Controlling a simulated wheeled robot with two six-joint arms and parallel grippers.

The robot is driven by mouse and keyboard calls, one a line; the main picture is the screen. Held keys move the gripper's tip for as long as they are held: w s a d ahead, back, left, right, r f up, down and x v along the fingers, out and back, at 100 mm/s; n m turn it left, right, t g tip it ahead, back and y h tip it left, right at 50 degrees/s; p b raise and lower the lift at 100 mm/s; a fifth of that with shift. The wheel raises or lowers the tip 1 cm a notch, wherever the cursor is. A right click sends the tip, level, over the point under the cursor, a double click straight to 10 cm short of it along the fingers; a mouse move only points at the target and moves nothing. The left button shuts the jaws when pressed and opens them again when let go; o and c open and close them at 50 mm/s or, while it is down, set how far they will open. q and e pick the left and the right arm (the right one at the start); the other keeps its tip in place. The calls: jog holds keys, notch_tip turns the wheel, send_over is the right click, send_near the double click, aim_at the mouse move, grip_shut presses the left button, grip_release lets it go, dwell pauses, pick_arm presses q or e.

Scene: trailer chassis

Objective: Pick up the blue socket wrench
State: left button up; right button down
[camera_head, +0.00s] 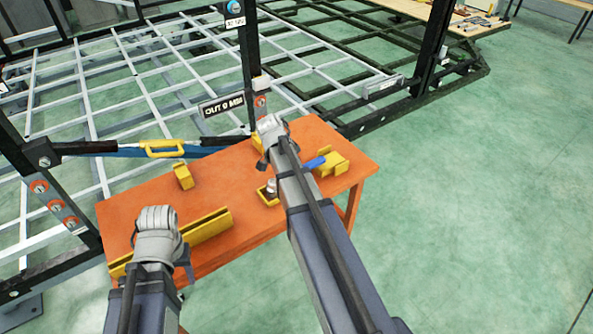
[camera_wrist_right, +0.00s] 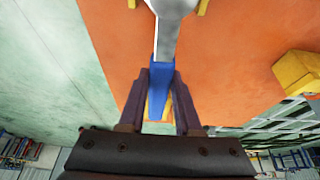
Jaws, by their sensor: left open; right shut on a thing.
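The blue socket wrench (camera_wrist_right: 167,35) has a blue handle and a grey metal head, seen close up in the right wrist view. My right gripper (camera_wrist_right: 160,76) is shut on the blue handle, with a finger on each side. The metal end points away from the gripper, between two yellow holder parts. In the head view a piece of blue handle (camera_head: 315,162) shows beside a yellow holder (camera_head: 334,164); my right arm hides the grip itself. My left gripper (camera_head: 184,264) is open and empty near the table's front left; its fingertips are partly hidden.
The orange table (camera_head: 240,180) carries a yellow block (camera_head: 183,176), a long yellow rail (camera_head: 205,228) and a small yellow tray (camera_head: 268,201) with a metal part. The metal trailer frame (camera_head: 120,80) stands behind it. Green floor (camera_head: 480,200) to the right is clear.

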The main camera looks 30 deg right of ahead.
notch_tip(320, 180, up, 9)
jog(key=p, duration=0.8)
jog(key=shift+f, duration=0.1)
dwell(1.4)
